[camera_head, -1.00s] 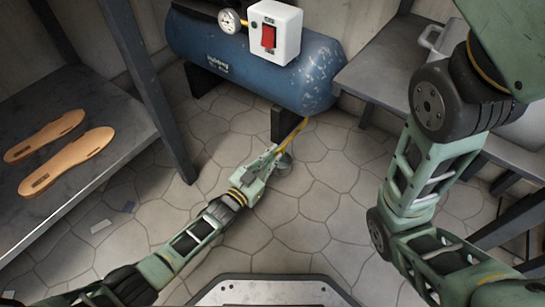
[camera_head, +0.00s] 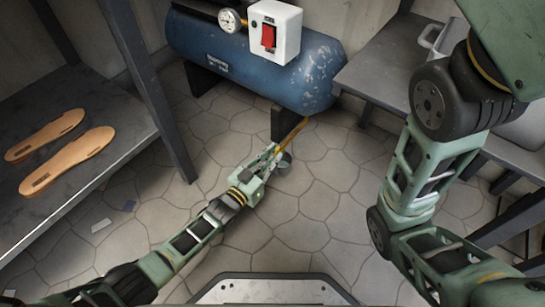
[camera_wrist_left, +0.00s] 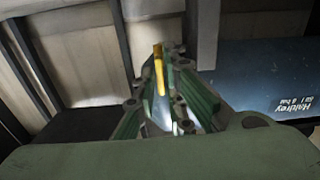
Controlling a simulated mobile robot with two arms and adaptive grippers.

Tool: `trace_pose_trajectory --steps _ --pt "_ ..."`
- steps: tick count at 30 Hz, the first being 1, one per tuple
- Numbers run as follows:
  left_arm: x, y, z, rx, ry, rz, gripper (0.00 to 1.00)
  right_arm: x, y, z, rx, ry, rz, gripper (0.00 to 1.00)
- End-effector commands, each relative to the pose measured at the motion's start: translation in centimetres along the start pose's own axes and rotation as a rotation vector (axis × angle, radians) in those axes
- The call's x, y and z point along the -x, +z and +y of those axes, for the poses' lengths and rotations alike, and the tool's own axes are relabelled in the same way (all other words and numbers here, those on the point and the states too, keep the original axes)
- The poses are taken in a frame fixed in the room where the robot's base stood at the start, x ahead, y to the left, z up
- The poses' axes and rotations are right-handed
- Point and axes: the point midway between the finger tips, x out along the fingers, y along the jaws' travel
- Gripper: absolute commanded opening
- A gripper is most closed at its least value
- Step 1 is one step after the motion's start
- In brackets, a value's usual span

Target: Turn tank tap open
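The blue tank (camera_head: 250,62) lies on dark feet at the back in the head view; part of it also shows at the right of the left wrist view (camera_wrist_left: 270,85). A thin yellow part (camera_head: 294,132) slants down from its underside towards my left gripper. My left gripper (camera_head: 271,154) is low over the floor in front of the tank. In the left wrist view, its green fingers (camera_wrist_left: 172,85) look apart, with a yellow bar (camera_wrist_left: 159,72) between them; contact cannot be told. A small grey round part (camera_head: 284,161) is beside the fingertips. My right gripper is out of view.
A white box with a red switch (camera_head: 268,37) and a gauge (camera_head: 230,20) sit on the tank. A shelf with two tan soles (camera_head: 68,160) stands left. A grey bench (camera_head: 385,68) stands right. The tiled floor between is mostly clear.

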Motion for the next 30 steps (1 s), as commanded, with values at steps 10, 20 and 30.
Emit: trace_pose_trajectory --steps 10,20,30 --pt "-0.1 -0.1 0.0 -0.002 0.000 0.002 0.26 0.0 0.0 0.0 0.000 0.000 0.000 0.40" --pt "2.1 0.0 -0.1 -0.002 0.000 0.002 0.26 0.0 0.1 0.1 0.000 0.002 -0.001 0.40" --pt "9.2 0.1 0.0 -0.002 0.000 -0.001 0.26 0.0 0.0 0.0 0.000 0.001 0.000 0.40"
